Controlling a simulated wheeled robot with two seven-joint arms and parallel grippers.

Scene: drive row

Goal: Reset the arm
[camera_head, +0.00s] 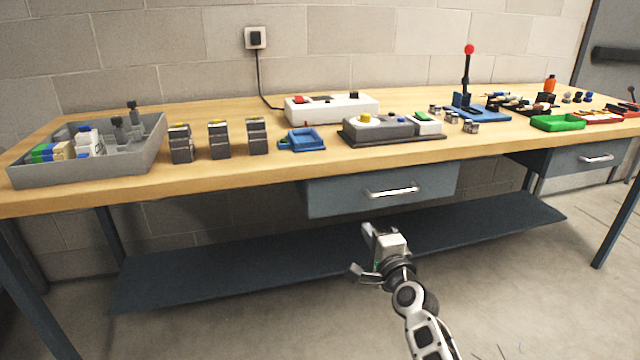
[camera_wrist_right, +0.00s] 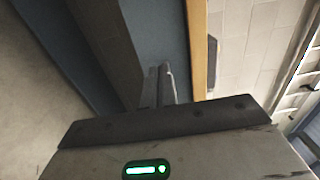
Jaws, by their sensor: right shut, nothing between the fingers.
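My right gripper (camera_head: 364,254) is in front of the workbench in the head view, below the level of the bench top and near the closed middle drawer (camera_head: 384,190). It is apart from the bench and holds nothing. In the right wrist view its fingers (camera_wrist_right: 161,84) are together, with the blue-grey bench front behind them. My left gripper does not show in either view.
A lower shelf (camera_head: 230,265) runs underneath. Open floor lies in front.

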